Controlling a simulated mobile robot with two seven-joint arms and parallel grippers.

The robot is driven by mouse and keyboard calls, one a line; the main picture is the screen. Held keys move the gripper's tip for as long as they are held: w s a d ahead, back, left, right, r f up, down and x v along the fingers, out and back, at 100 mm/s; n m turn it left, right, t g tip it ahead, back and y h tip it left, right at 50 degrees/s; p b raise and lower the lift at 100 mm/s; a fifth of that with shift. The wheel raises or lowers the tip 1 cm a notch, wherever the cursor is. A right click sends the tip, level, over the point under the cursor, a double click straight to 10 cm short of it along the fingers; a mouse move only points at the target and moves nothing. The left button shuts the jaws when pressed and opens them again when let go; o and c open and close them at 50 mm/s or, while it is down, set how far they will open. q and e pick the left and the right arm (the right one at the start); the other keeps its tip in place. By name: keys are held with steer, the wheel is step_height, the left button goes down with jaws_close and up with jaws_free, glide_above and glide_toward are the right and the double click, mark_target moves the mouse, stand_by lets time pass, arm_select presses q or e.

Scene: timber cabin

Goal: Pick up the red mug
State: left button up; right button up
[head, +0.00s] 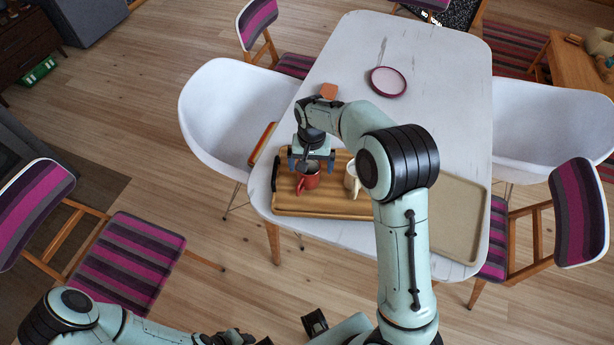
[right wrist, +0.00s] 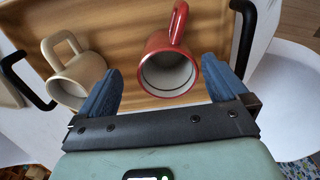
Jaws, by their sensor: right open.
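The red mug (head: 309,183) stands on a wooden tray (head: 330,208) with black handles, near the tray's left end. In the right wrist view the red mug (right wrist: 160,42) shows its open mouth, with its handle pointing away from the gripper. My right gripper (head: 311,164) is open just above the mug and partly covers it. In the right wrist view its blue fingers (right wrist: 161,72) are spread to either side of the mug's mouth, with nothing held. My left gripper (head: 235,338) is low at the bottom edge, mostly cut off, and its jaws cannot be made out.
A cream mug (head: 351,180) stands right of the red mug on the same tray; it also shows in the right wrist view (right wrist: 78,72). A beige tray (head: 455,215), a pink-rimmed plate (head: 387,82) and an orange-brown block (head: 328,91) lie on the white table (head: 440,70). Chairs surround it.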

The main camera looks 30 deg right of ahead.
steer(key=shift+w+a+f, duration=0.15)
steer(key=shift+f, duration=1.45)
steer(key=shift+w+a+f, duration=0.1)
steer(key=shift+f, duration=1.45)
steer(key=c, duration=1.1)
